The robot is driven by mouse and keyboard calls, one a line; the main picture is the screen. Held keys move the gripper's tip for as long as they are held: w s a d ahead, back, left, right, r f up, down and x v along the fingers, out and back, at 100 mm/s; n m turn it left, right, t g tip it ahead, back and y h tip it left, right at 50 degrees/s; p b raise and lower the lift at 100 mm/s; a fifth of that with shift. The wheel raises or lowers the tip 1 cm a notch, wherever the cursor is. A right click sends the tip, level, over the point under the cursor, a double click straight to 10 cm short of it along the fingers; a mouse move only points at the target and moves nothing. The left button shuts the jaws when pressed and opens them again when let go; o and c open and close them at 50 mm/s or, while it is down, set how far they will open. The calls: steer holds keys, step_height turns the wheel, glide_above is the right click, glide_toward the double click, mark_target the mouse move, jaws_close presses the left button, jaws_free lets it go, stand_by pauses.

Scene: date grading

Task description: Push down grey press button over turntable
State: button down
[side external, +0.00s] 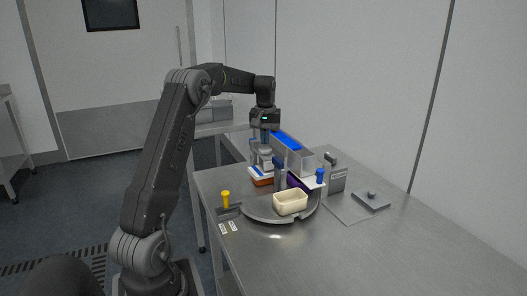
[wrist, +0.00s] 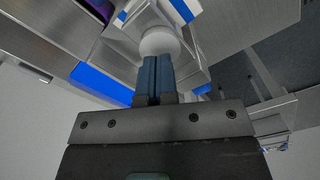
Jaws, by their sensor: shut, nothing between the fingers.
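In the wrist view the press button (wrist: 160,41) is a round, pale grey knob just beyond my gripper's fingertips (wrist: 158,60). The two blue-grey fingers are closed together and hold nothing. Their tips overlap the near edge of the knob, and I cannot tell whether they touch it. In the side view my gripper (side external: 265,138) points straight down over the back left of the round grey turntable (side external: 262,213). The press under it is small and partly hidden by the fingers. A brown-orange tray (side external: 262,182) sits below the press.
A cream tub (side external: 290,203) stands at the turntable's front, with dark blue posts (side external: 278,178) behind it. A clear bin with a blue strip (side external: 292,143) stands close behind my gripper. A yellow knob (side external: 225,198) is at left. The table's front right is clear.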

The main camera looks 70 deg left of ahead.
mark_target(266, 150)
steer(key=shift+r, duration=2.05)
steer(key=shift+d+r, duration=0.1)
steer(key=shift+d, duration=0.15)
steer(key=s+d+r+m+t+y, duration=0.1)
steer(key=s+d+r+m, duration=0.15)
steer(key=d, duration=0.85)
steer(key=s+d+r+m+t, duration=0.1)
steer(key=s+d+r+m, duration=0.2)
steer(key=d, duration=0.8)
steer(key=s+d+f+m+t, duration=0.1)
steer(key=s+d+f+m, duration=0.1)
steer(key=s+d, duration=0.5)
steer(key=s+d+f+m+t+h, duration=0.1)
steer(key=s+d+f+m+t, duration=0.1)
steer(key=s+d, duration=0.5)
steer(key=shift+d+f+m+t, duration=0.3)
steer(key=shift+d+f+m, duration=0.3)
steer(key=shift+m, duration=0.65)
